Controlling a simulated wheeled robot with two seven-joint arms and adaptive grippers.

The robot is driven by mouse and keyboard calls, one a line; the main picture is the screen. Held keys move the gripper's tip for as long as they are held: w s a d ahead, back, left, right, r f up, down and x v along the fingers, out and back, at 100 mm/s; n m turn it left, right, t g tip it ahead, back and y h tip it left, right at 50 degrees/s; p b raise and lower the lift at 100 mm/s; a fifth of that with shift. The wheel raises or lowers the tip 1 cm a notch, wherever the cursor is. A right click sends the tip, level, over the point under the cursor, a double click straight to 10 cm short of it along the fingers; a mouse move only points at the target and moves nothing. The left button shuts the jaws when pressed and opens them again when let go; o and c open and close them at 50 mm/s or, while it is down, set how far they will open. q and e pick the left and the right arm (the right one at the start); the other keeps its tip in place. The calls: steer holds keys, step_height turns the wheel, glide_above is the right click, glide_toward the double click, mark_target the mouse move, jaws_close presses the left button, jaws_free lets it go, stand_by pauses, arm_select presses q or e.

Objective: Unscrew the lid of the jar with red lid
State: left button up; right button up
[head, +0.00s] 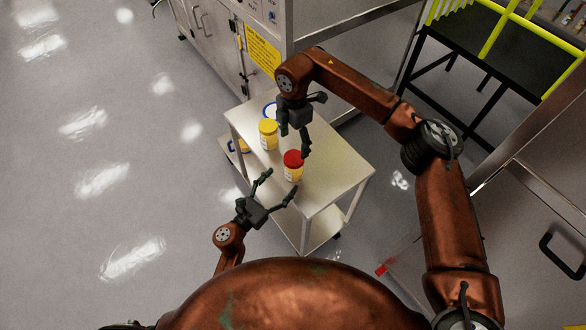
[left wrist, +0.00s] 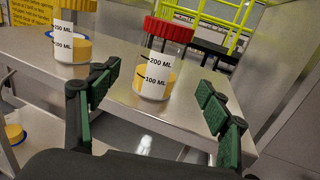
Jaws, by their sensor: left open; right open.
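The jar with red lid (head: 293,166) stands upright on the small metal table, and its lid is on. In the left wrist view the jar (left wrist: 155,82) shows a ribbed red lid (left wrist: 168,30), volume marks and yellow contents. My left gripper (head: 283,179) is open in front of the jar, its fingers pointing toward it, with the jar beyond the fingertips. My right gripper (head: 295,143) is open and points down above the table, close to the red lid. Whether its fingers touch the lid cannot be told.
A jar with yellow lid (head: 268,134) stands left of the red-lidded jar. The table (head: 335,172) has bare top at the right. A cabinet (head: 225,45) with a yellow sign stands behind.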

mark_target(293, 168)
arm_select(q)
steer(key=x, duration=0.7)
steer(key=shift+w+d, duration=0.1)
steer(key=shift+w, duration=0.1)
